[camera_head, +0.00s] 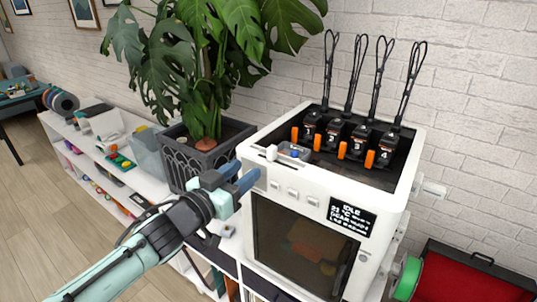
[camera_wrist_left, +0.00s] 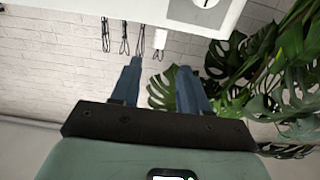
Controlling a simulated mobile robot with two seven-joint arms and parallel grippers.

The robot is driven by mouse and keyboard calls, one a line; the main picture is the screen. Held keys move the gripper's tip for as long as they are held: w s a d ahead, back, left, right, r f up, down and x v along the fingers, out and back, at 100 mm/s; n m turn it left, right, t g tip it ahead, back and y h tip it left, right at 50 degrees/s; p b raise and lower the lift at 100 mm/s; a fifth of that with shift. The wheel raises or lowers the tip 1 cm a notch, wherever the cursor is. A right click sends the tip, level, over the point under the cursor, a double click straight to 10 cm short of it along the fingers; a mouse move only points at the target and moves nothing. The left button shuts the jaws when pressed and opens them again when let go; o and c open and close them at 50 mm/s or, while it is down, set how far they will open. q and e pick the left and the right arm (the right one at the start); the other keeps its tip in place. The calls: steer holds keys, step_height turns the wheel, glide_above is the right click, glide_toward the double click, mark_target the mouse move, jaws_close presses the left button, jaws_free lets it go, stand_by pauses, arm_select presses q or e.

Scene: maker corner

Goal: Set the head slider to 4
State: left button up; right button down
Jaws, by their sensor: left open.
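The white printer (camera_head: 290,202) stands on the shelf unit, with black heads (camera_head: 359,143) in a row in its open top. Their visible labels include 2, 3 and 4. A small white knob (camera_head: 271,153), which looks like the head slider, stands up at the top front edge, toward the left corner. The slider's setting cannot be read. My left gripper (camera_head: 243,179) is open and empty in front of the printer's upper left corner, below and left of the knob.
A large potted plant (camera_head: 205,145) stands close left of the printer. Orange tabs (camera_head: 370,158), thin black loops and a display (camera_head: 351,215) are on the printer. A red-lined case (camera_head: 475,275) and green spool (camera_head: 407,278) lie at lower right.

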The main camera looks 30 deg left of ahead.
mark_target(270, 153)
arm_select(q)
steer(key=w, duration=0.6)
steer(key=w+d, duration=0.1)
steer(key=w, duration=0.2)
steer(key=shift+w, duration=0.35)
jaws_close()
